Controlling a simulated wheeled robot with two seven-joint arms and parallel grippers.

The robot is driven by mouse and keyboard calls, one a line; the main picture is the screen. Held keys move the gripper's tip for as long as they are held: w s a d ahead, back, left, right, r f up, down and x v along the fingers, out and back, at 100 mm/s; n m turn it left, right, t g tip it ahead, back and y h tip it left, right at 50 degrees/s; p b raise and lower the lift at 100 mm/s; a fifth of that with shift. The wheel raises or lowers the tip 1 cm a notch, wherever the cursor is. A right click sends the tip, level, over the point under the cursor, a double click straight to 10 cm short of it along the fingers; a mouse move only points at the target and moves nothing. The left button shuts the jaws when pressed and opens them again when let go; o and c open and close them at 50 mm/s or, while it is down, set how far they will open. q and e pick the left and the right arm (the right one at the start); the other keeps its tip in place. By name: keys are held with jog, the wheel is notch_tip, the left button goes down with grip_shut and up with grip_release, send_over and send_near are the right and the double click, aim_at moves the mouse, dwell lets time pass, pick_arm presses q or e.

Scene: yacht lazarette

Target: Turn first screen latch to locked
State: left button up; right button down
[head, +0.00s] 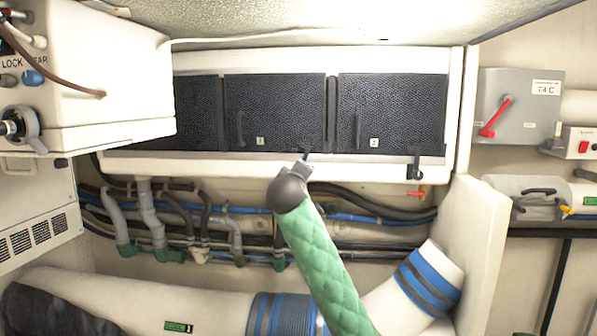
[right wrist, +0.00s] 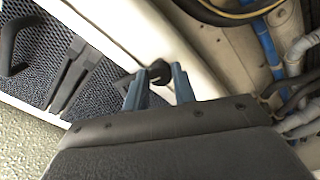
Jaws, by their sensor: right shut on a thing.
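The first screen (head: 275,105), a dark mesh panel labelled 1 with a black handle, sits in the white frame. Its small black latch (head: 307,151) is at the panel's lower right corner, largely hidden by my gripper. My right gripper (head: 302,165) is at the frame's lower rail, at the end of my green-sleeved arm. In the right wrist view its two blue-grey fingers (right wrist: 158,84) are around the latch's black knob (right wrist: 158,71), shut on it. I cannot tell the latch's exact angle. My left gripper is not in view.
The second screen (head: 390,108) has its own dark latch (head: 415,165) hanging down at its lower right. Pipes and hoses (head: 200,215) run below the frame. A white equipment box (head: 95,75) juts out on the left. A grey switch box (head: 520,105) with a red lever is on the right.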

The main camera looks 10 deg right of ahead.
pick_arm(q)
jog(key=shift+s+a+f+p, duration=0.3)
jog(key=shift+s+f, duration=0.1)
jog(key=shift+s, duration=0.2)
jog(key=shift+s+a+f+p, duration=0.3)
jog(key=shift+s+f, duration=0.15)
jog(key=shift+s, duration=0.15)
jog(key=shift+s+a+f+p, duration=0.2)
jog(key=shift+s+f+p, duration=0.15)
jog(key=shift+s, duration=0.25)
pick_arm(e)
jog(key=shift+n, duration=2.3)
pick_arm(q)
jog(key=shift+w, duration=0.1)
pick_arm(e)
jog(key=c, duration=1.1)
grip_release()
jog(key=shift+c, duration=0.2)
